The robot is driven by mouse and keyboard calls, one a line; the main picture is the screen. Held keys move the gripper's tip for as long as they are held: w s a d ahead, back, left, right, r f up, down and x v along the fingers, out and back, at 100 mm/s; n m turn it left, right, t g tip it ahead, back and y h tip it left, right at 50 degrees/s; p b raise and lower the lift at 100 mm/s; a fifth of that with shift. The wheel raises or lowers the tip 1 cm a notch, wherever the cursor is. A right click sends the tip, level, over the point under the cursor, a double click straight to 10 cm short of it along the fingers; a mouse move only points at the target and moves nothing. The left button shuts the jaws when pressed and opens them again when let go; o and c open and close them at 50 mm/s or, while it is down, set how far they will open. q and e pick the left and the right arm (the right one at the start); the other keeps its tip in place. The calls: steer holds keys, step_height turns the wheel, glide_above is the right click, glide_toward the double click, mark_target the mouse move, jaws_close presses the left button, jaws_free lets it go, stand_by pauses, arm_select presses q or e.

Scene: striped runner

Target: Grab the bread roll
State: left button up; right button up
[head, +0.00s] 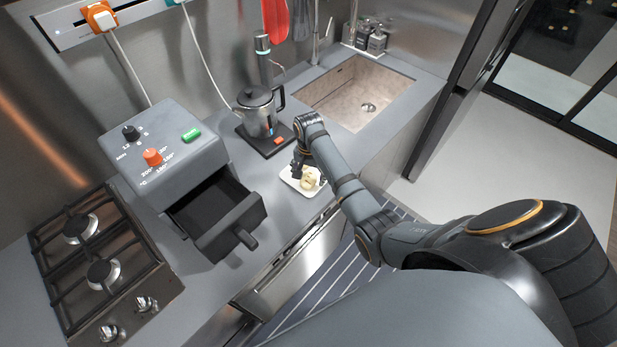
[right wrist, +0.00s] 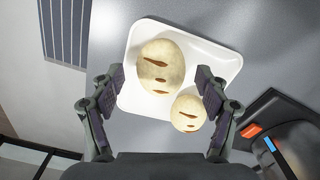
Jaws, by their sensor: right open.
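A white tray (head: 289,183) lies on the grey counter and holds pale bread. In the right wrist view the tray (right wrist: 226,62) carries a larger bread roll (right wrist: 161,68) and a smaller one (right wrist: 188,112), both with brown slashes on top. In the head view the bread (head: 310,179) is partly hidden by my right gripper (head: 299,168). My right gripper is open, its fingers (right wrist: 158,92) spread to either side above the tray, with nothing held between them. My left gripper is not in view.
A kettle (head: 258,113) on a dark base stands behind the tray, with the sink (head: 357,92) to the right. A striped runner (head: 318,268) lies below the counter.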

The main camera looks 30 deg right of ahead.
steer(key=shift+f, duration=0.7)
steer(key=c, duration=1.2)
steer(key=shift+r, duration=0.1)
